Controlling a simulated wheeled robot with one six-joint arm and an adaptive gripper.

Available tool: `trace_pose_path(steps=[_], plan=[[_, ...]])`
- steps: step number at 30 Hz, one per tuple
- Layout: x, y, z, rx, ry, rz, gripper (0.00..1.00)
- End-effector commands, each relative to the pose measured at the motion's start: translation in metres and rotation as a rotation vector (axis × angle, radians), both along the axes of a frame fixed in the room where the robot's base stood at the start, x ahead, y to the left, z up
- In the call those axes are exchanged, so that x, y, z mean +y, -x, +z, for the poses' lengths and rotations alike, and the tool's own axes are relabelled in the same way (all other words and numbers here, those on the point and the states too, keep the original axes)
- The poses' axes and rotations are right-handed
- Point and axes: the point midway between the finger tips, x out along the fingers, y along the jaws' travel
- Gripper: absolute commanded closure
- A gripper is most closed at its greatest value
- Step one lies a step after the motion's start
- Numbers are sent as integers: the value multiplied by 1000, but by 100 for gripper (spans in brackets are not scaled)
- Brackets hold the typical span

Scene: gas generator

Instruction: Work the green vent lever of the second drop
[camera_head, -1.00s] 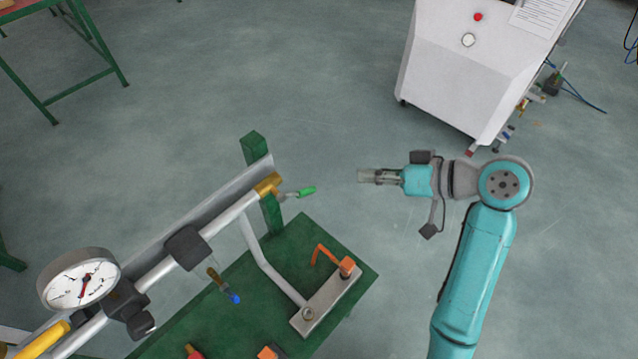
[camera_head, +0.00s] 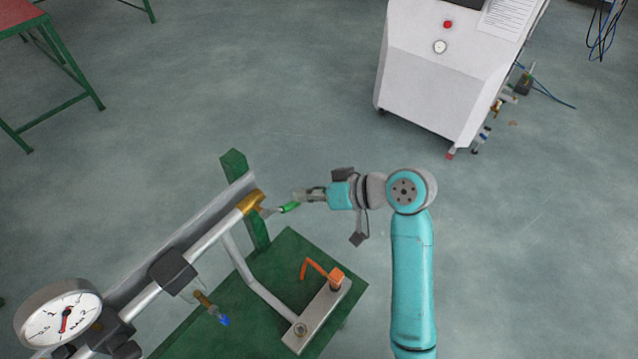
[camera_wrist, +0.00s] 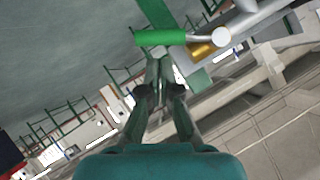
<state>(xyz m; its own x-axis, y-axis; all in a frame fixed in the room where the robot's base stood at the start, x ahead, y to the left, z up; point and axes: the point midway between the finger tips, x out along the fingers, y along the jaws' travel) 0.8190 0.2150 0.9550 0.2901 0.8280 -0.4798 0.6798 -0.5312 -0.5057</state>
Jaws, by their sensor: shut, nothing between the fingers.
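The green vent lever (camera_head: 289,207) sticks out to the right from the brass valve (camera_head: 251,202) at the end of the grey pipe. My gripper (camera_head: 299,195) is shut and empty, with its fingertips close to the outer end of the green lever. In the wrist view the green lever (camera_wrist: 162,37) lies crosswise just beyond my gripper's fingertips (camera_wrist: 158,62), with its silver stem and the brass valve (camera_wrist: 201,49) to its right. I cannot tell whether the fingertips touch the lever.
A green table (camera_head: 262,290) below carries a plate with an orange lever (camera_head: 316,268). A blue-tipped lever (camera_head: 224,320) and a pressure gauge (camera_head: 62,318) are on the pipe to the left. A white cabinet (camera_head: 440,80) stands at the back right. The floor between is clear.

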Motion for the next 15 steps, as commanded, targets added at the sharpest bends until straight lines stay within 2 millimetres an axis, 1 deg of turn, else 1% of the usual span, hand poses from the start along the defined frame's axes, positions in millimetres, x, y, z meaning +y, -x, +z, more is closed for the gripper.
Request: trace_pose_path(steps=[1,6,15], plan=[[3,2,-5,2,0,1,100],[6,4,-12,-1,0,1,100],[7,4,-12,-1,0,0,100]])
